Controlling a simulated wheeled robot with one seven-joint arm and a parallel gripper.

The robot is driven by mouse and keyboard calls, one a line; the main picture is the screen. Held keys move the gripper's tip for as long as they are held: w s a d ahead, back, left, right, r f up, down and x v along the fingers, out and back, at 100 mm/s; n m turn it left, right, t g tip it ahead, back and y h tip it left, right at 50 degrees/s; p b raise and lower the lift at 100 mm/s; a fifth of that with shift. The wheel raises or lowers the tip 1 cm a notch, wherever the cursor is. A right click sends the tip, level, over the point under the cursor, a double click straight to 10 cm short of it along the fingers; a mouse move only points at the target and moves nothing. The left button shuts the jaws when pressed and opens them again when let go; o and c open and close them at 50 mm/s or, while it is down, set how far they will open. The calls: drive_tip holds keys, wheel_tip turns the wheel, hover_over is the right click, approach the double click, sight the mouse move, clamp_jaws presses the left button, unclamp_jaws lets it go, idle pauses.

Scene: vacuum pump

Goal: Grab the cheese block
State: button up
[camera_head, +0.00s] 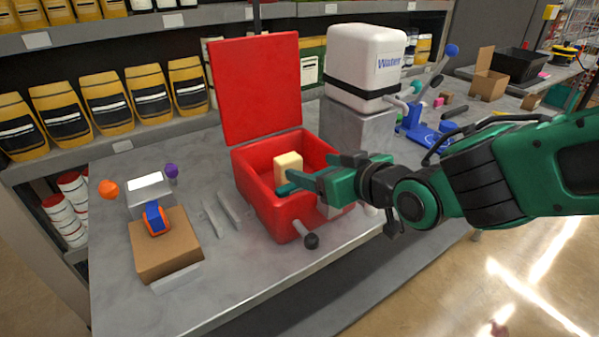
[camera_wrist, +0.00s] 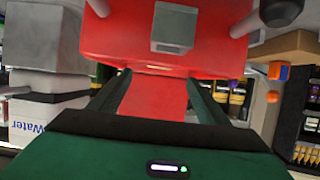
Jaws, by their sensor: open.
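The pale yellow cheese block (camera_head: 288,162) stands upright inside the open red box (camera_head: 262,203), and its upper part shows above the rim in the head view. My gripper (camera_head: 291,184) reaches in over the box's right side, with its green fingers close to the lower part of the block. The fingers hide some of it, and I cannot tell whether they touch it. In the wrist view my open gripper (camera_wrist: 157,80) has its two fingers apart, with red box surface (camera_wrist: 120,40) ahead. I cannot make out the cheese block there.
The red lid (camera_head: 256,88) stands raised behind the box. A lever with a black knob (camera_head: 311,240) sticks out in front. The white Water container (camera_head: 365,60) stands behind to the right. A cardboard box (camera_head: 165,245) sits to the left.

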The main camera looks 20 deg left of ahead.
sight(293, 162)
drive_tip(key=shift+x, duration=5.1)
drive_tip(key=shift+f, duration=0.1)
drive_tip(key=c, duration=1.3)
